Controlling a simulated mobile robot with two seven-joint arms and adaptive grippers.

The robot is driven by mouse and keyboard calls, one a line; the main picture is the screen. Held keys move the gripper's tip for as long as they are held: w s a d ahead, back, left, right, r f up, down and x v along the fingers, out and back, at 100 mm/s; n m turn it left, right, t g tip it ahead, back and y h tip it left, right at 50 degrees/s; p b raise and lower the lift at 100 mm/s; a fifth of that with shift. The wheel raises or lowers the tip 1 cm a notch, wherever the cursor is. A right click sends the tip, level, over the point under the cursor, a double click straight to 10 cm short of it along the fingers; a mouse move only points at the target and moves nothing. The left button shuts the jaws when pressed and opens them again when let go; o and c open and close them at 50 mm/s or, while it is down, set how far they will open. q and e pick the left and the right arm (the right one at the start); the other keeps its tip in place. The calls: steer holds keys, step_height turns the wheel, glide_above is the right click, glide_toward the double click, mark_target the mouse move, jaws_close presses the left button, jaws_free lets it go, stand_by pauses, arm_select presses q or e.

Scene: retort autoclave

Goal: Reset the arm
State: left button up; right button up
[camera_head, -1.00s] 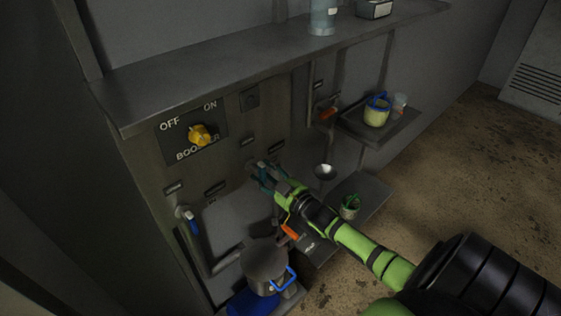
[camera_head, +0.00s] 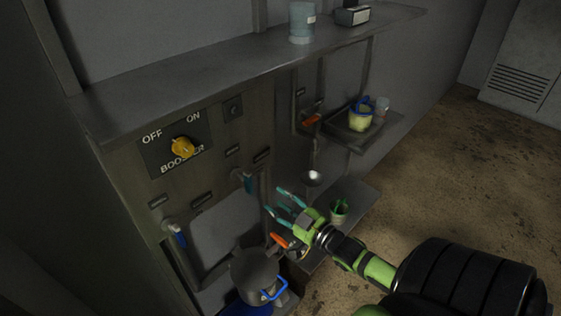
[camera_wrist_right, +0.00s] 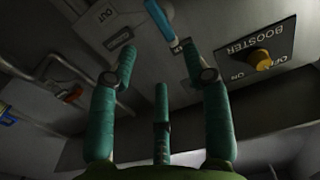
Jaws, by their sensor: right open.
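My right gripper (camera_head: 283,206) is open and empty, in front of the panel at the lower middle of the head view. In the right wrist view its teal fingers (camera_wrist_right: 160,68) are spread with nothing between them. A blue handle (camera_wrist_right: 160,19) shows beyond the fingers in the right wrist view. My left gripper is not in view.
A yellow booster knob (camera_head: 183,147) sits on the panel between OFF and ON. A grey pot (camera_head: 254,273) with a blue handle stands low, left of my gripper. A small shelf (camera_head: 388,132) holds a yellowish pot (camera_head: 359,120). Open floor (camera_head: 430,190) lies at right.

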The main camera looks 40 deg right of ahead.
steer(key=s+a+f+m+g+h+b, duration=0.1)
steer(key=s+f+g, duration=0.4)
steer(key=f, duration=0.9)
steer(key=s+a+f+g+h+b, duration=0.1)
steer(key=s+f+g, duration=0.35)
steer(key=f, duration=1.05)
steer(key=s+a+f+g, duration=0.2)
steer(key=s+a+f, duration=0.2)
steer(key=s, duration=0.5)
steer(key=s+a+f+n+g, duration=0.1)
steer(key=s+a+f, duration=0.3)
steer(key=s+f, duration=0.4)
steer(key=s+a+f+n+g+b, duration=0.1)
steer(key=s+a+f+g, duration=0.3)
steer(key=s, duration=0.5)
step_height(320, 180, down, 2)
steer(key=shift+s+f+y, duration=0.15)
steer(key=shift+s+y, duration=0.15)
steer(key=shift+y, duration=0.1)
